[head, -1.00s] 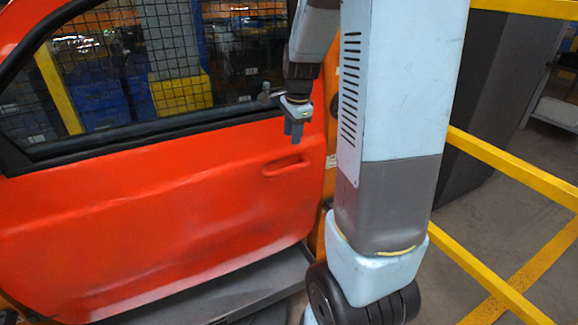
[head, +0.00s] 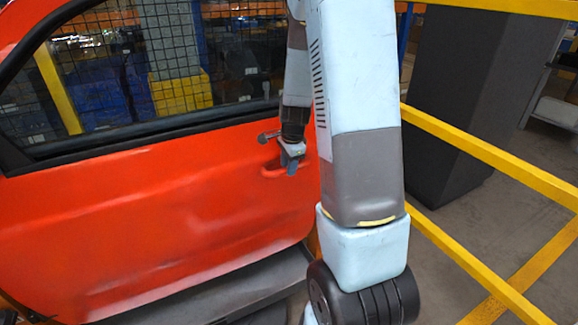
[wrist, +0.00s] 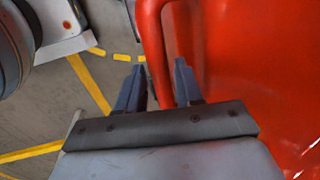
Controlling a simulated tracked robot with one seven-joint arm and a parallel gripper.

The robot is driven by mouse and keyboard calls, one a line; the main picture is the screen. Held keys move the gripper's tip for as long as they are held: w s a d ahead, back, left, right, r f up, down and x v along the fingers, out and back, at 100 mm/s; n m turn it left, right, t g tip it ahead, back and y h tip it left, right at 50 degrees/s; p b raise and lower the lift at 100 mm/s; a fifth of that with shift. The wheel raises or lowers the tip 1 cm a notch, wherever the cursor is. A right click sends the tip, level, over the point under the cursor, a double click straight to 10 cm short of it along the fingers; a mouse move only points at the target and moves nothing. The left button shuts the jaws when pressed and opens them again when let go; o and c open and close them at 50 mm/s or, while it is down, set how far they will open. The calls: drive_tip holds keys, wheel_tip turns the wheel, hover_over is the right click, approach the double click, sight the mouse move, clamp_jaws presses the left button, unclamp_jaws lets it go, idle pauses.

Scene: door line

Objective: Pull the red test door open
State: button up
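The red test door (head: 150,215) fills the left of the head view and looks closed. Its red handle (head: 272,172) is at the door's right side, partly hidden by my gripper (head: 289,163). In the wrist view the handle (wrist: 154,50) is a red bar running between the two grey fingers of my gripper (wrist: 160,80). One finger is left of the bar, the other right of it, on the door panel side. The fingers are apart, with a visible gap on the right of the bar, so the gripper looks open around the handle.
A yellow railing (head: 490,155) runs along the right, with a dark grey cabinet (head: 475,95) behind it. A dark sill (head: 200,295) lies under the door. Yellow lines mark the grey floor (wrist: 50,110). Behind the window are a mesh and yellow bins (head: 182,93).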

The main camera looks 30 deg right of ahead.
drive_tip(key=shift+f, duration=0.4)
clamp_jaws()
idle(0.4)
